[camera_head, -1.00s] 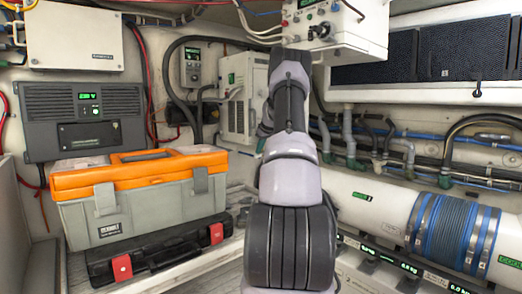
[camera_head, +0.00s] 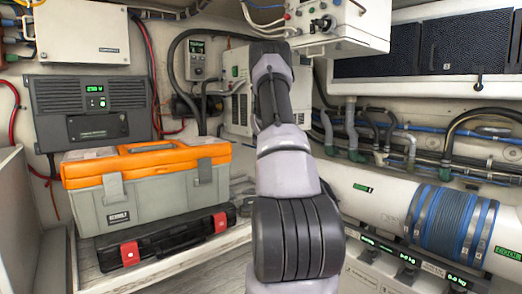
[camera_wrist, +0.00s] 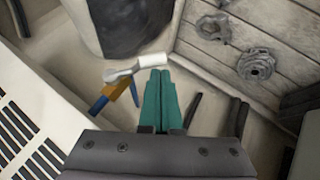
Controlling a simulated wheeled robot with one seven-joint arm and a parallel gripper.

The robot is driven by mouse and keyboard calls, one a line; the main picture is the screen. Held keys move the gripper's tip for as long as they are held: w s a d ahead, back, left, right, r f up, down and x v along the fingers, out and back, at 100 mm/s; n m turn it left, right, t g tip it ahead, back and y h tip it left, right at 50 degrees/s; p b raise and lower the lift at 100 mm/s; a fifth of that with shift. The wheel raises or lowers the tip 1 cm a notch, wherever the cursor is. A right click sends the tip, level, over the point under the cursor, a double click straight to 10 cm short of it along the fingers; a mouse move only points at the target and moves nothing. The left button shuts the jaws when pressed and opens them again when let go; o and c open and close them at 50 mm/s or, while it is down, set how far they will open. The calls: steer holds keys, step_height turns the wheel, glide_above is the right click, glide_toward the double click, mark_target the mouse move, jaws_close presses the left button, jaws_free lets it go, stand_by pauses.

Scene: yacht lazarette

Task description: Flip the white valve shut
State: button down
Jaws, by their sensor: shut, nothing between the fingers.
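The white valve handle (camera_wrist: 152,61) shows in the wrist view as a short white grip on a grey metal lever, above centre. The lever runs left from the grip, above an orange and blue part (camera_wrist: 114,97). My gripper (camera_wrist: 160,72) has teal fingers pressed together with nothing between them. Its tips are just below the white grip in the picture; I cannot tell whether they touch it. In the head view my arm hides the gripper, and I cannot make out the valve.
In the wrist view, a slatted panel (camera_wrist: 22,140) is at left, a dark rounded object (camera_wrist: 130,25) above, and knobbly round fittings (camera_wrist: 257,65) at right. In the head view, an orange-lidded toolbox (camera_head: 150,185) stands left, white cabinets (camera_head: 335,40) hang above, and a large white pipe (camera_head: 375,205) lies right.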

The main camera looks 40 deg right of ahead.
steer(key=shift+w+d+f, duration=0.1)
steer(key=shift+d+f, duration=0.5)
steer(key=shift+f, duration=0.25)
steer(key=shift+d+f, duration=0.6)
steer(key=shift+f, duration=0.2)
